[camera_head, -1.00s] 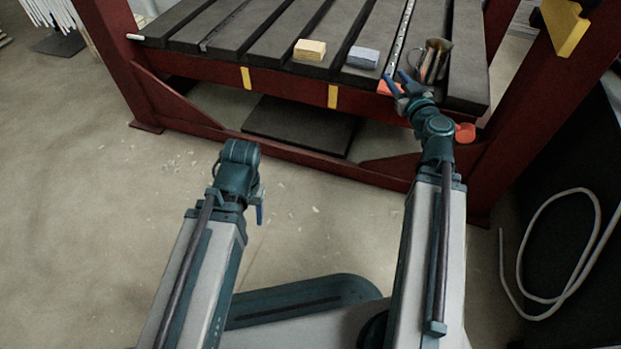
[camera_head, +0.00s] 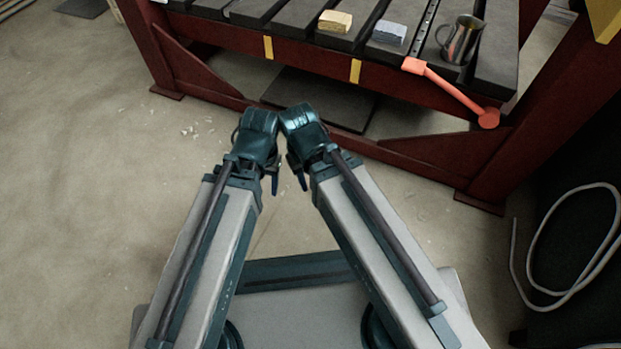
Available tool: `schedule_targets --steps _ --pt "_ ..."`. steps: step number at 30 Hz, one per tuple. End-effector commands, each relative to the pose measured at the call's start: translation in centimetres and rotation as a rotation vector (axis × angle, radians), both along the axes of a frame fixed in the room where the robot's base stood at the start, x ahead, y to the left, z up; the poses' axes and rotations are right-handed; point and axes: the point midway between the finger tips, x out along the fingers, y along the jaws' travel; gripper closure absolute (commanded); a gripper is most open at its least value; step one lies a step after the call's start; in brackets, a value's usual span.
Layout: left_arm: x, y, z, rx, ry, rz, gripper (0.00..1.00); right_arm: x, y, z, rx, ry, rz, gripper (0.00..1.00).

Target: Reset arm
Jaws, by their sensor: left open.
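My two arms are folded side by side over my base, with their wrists close together.
On the slatted bench top are a yellow block (camera_head: 335,21), a grey-blue block (camera_head: 389,33) and a metal mug (camera_head: 461,40). An orange long-handled thing (camera_head: 450,90) lies across the bench's front edge. A pale cable (camera_head: 540,235) loops at the right. Floor at left is clear.

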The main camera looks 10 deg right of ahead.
Motion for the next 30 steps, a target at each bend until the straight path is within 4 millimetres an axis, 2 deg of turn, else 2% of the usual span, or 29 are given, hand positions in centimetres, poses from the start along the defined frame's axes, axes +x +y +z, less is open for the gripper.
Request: schedule_targets --steps 8,14,20,30 --pt "0.0 0.0 0.2 0.0 0.0 0.0 0.42 0.0 0.0 0.2 0.002 0.0 0.001 0.64" --pt "0.0 0.0 2.6 0.0 0.001 -0.001 0.42 0.0 0.0 2.6 0.002 0.0 0.002 0.64" --pt "0.0 0.0 8.0 0.002 0.002 -0.005 0.42 0.0 0.0 8.0 0.002 0.001 0.006 0.64" --pt "-0.1 0.1 19.3 0.004 0.006 -0.011 0.42 0.0 -0.1 19.3 0.0 0.005 0.014 0.64"
